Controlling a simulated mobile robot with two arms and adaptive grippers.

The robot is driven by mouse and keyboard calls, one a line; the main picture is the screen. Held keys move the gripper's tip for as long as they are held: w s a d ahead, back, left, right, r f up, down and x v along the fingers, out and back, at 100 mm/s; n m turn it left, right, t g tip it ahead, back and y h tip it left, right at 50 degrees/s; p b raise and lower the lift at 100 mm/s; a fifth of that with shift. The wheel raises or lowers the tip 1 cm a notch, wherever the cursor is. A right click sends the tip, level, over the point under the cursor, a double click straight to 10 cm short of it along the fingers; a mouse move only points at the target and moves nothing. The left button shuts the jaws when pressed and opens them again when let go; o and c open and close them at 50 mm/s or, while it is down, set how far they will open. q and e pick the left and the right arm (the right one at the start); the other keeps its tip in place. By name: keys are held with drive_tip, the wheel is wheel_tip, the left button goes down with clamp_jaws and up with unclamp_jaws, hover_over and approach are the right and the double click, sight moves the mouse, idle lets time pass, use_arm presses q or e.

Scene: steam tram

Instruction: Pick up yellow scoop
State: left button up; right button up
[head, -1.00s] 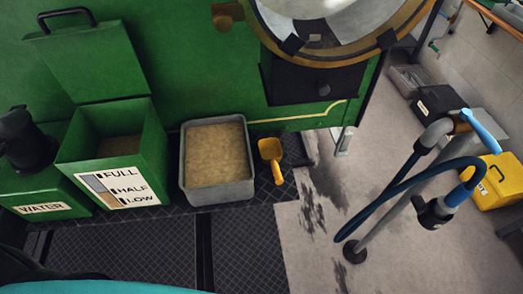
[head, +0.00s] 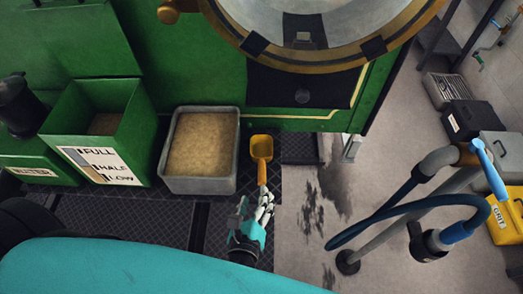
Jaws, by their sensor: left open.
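The yellow scoop (head: 262,150) lies on the dark ribbed floor plate, just right of the grey sand tray. Its bowl points away from me and its handle points toward me. My left gripper (head: 264,201) is open at the near end of the scoop's handle. The fingers overlap the handle's end in the picture, and I cannot tell whether they touch it. My right gripper is not in view.
A grey tray of sand (head: 166,177) stands left of the scoop. An open green bin (head: 136,150) with a level label is further left. A hose on a stand (head: 347,262) is at right. The green tram wall is behind.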

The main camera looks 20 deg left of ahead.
sight(261, 168)
use_arm(q)
drive_tip(key=p+x, duration=0.1)
drive_tip(key=x, duration=0.6)
drive_tip(key=p+x, duration=0.1)
drive_tip(key=x, duration=0.4)
drive_tip(key=shift+a+r+p, duration=0.1)
drive_tip(key=shift+a+p, duration=0.05)
drive_tip(key=shift+p, duration=0.2)
drive_tip(key=shift+w, duration=0.35)
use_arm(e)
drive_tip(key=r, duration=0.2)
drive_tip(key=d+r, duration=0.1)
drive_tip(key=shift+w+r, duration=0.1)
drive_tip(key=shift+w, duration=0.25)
use_arm(q)
drive_tip(key=shift+s, duration=0.1)
drive_tip(key=shift+c, duration=1.3)
clamp_jaws()
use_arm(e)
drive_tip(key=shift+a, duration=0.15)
